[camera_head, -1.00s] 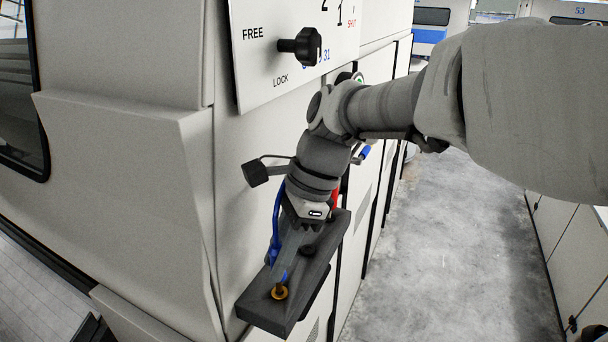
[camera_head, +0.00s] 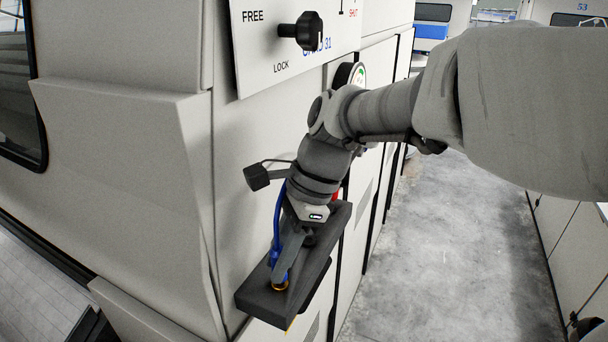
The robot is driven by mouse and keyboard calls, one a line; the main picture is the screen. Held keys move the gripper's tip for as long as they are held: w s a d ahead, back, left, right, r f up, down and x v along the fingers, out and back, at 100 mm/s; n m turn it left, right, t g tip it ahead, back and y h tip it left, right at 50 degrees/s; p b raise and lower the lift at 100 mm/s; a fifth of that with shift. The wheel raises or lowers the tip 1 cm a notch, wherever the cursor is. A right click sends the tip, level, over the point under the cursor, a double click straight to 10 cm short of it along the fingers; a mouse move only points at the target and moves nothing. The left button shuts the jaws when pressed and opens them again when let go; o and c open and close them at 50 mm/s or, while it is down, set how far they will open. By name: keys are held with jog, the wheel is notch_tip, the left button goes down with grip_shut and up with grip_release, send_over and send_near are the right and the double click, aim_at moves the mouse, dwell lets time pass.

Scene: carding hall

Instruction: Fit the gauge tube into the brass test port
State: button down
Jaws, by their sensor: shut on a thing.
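The blue gauge tube (camera_head: 277,222) runs down beside my gripper (camera_head: 280,276) on its left side. My gripper is shut on the tube's lower end, pointing down, and its fingers hide most of that end. The brass test port (camera_head: 284,288) is a gold ring on top of a dark shelf block (camera_head: 262,300). The fingertips are right over the port, and only part of its rim shows. The tube's end appears at or in the port; I cannot tell how deep it sits. A small yellow bit (camera_head: 291,325) shows under the shelf block.
A white panel marked FREE and LOCK carries a black knob (camera_head: 301,31) above my gripper. A round dial gauge (camera_head: 357,74) is partly behind my arm.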

jog(key=shift+f+b, duration=0.35)
jog(key=shift+f, duration=0.35)
jog(key=c, duration=0.6)
grip_release()
jog(key=shift+r, duration=0.1)
jog(key=v, duration=1.7)
jog(key=shift+w+d+r+p, duration=0.1)
jog(key=shift+w+d+p, duration=0.1)
jog(key=shift+p, duration=0.15)
jog(key=shift+s, duration=0.1)
jog(key=s+d+f+n+t+h, duration=0.1)
jog(key=s+d+f+n+t, duration=0.1)
jog(key=s+d+f+n, duration=0.1)
jog(key=s+d+f+n+t+h+b, duration=0.1)
jog(key=s+d+f+n+t, duration=0.1)
jog(key=s+d+f+n, duration=0.2)
jog(key=s+d+f+n+t+h+b, duration=0.1)
jog(key=s+d+f+n+t+h, duration=0.1)
jog(key=d+f+n, duration=0.4)
jog(key=shift+s+d+f+n+t, duration=0.1)
jog(key=shift+s+d+f+t, duration=0.15)
jog(key=shift+f, duration=0.2)
jog(key=shift+s+d+f+n+t, duration=0.15)
jog(key=shift+s+f, duration=0.15)
jog(key=shift+f, duration=0.15)
jog(key=shift+s+d+f+n+t, duration=0.1)
jog(key=shift+s+f+t, duration=0.15)
jog(key=shift+f, duration=0.2)
